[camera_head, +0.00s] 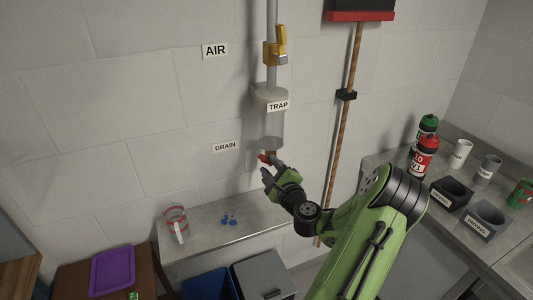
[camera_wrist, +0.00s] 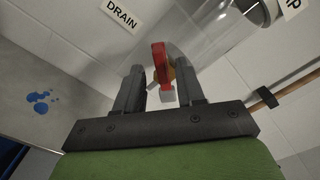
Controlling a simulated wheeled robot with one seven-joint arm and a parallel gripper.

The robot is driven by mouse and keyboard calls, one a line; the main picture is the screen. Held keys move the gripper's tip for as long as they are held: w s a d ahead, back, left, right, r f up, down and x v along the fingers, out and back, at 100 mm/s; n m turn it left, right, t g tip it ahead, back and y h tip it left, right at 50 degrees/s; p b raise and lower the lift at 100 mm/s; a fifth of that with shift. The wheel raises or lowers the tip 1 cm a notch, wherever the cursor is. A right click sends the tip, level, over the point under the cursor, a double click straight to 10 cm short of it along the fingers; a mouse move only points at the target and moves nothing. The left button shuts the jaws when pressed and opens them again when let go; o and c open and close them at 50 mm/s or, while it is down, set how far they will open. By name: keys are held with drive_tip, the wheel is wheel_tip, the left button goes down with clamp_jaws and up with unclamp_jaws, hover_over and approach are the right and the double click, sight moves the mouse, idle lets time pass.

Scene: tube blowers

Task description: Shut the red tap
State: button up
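The red tap (camera_head: 263,158) is at the bottom of the clear trap (camera_head: 271,125) on the wall, beside the DRAIN label. In the wrist view its red handle (camera_wrist: 159,62) stands nearly upright in the picture, with a yellowish body behind it. My gripper (camera_head: 267,172) is right at the tap in the head view. In the wrist view my gripper (camera_wrist: 162,80) is open, with one finger on each side of the handle and a gap visible on both sides. My gripper hides part of the tap in the head view.
A yellow valve (camera_head: 275,52) sits on the pipe above the trap. A broom (camera_head: 346,120) hangs to the right. Bottles and cups stand on the right counter.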

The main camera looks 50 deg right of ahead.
sight(268, 163)
drive_tip(key=x, duration=0.3)
drive_tip(key=shift+w+d+p, duration=0.15)
drive_tip(key=shift+w+p, duration=0.05)
drive_tip(key=shift+p, duration=0.2)
clamp_jaws()
